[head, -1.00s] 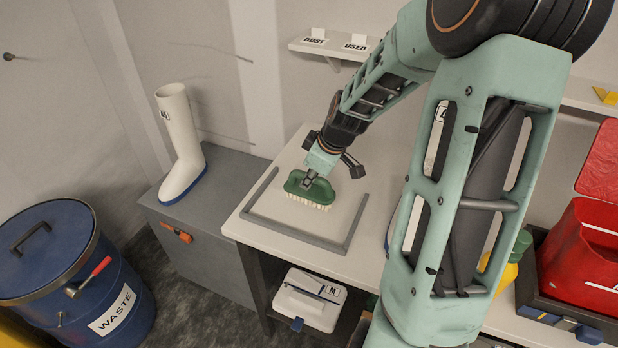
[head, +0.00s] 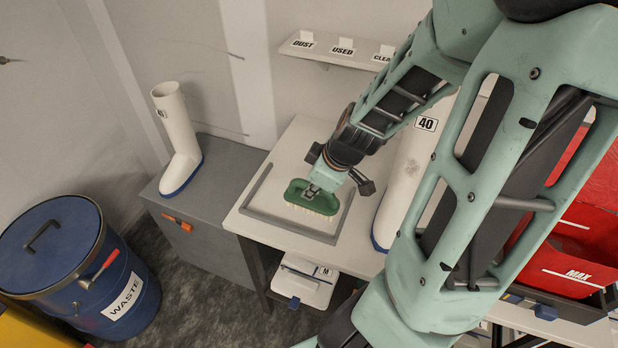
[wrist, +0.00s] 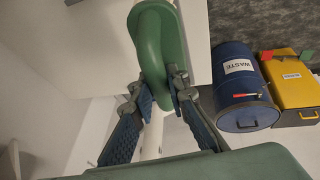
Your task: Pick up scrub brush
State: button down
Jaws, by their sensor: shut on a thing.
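The scrub brush is a green oval block (head: 300,191) with pale bristles hanging downward. In the head view it appears over the bench, inside the grey raised frame (head: 288,228). My gripper (head: 312,189) comes down from above and is shut on the brush's top. In the wrist view the green brush (wrist: 157,42) sits between the two blue-padded fingers (wrist: 158,92), which press on it from both sides. I cannot tell how much gap lies between the bristles and the bench.
A white boot (head: 178,140) stands on the grey cabinet to the left. Another white boot (head: 408,180), labelled 40, stands right of the frame. A blue waste drum (head: 75,265) is on the floor. A labelled shelf (head: 330,52) is behind, and a red MAX box (head: 565,250) at right.

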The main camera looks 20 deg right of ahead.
jog(key=shift+s+a+r, duration=0.1)
jog(key=shift+s+r, duration=0.2)
jog(key=shift+s, duration=0.3)
jog(key=shift+s+a+r, duration=0.1)
jog(key=shift+s+r, duration=0.15)
jog(key=shift+s, duration=0.35)
